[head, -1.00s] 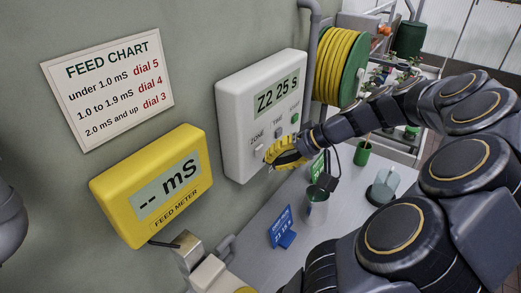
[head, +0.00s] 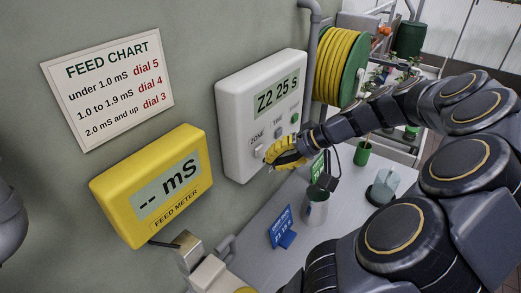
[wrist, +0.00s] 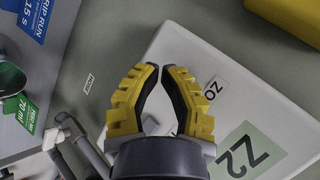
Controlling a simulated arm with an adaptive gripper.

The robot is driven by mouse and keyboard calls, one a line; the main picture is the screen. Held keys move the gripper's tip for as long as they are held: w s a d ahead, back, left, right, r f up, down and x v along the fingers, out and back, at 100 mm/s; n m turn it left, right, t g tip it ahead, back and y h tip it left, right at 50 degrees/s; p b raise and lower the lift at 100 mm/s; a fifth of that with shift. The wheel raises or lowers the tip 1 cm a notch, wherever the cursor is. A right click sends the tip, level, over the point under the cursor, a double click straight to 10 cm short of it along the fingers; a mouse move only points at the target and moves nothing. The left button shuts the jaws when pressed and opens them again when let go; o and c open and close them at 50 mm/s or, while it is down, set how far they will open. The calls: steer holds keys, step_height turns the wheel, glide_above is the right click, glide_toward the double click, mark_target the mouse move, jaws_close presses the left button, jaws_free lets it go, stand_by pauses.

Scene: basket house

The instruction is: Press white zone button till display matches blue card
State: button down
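The white controller box (head: 235,130) is on the wall in the head view. Its display (head: 276,95) reads "Z2 25 S". Below it are the ZONE button (head: 259,151), the TIME button (head: 278,133) and the green START button (head: 294,117). My gripper (head: 270,162) is just right of and below the ZONE button; contact cannot be told. Its fingertips (wrist: 161,67) come together, empty, in the wrist view. There the "ZO" label (wrist: 214,88) shows beside a finger, and the button is hidden. The blue card (head: 281,226) stands on the bench; the wrist view shows only part, "RIP RUN" and "15 S".
A yellow feed meter (head: 150,185) and a feed chart (head: 110,88) are on the wall to the left. A yellow hose reel (head: 340,65) is right of the box. A grey cup (head: 316,208) and a green card (head: 318,166) are on the bench under my gripper.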

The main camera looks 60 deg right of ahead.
steer(key=shift+w, duration=0.2)
steer(key=shift+w, duration=0.25)
steer(key=shift+w, duration=0.4)
stand_by(0.6)
steer(key=shift+s, duration=0.85)
steer(key=s, duration=0.5)
stand_by(0.4)
stand_by(0.7)
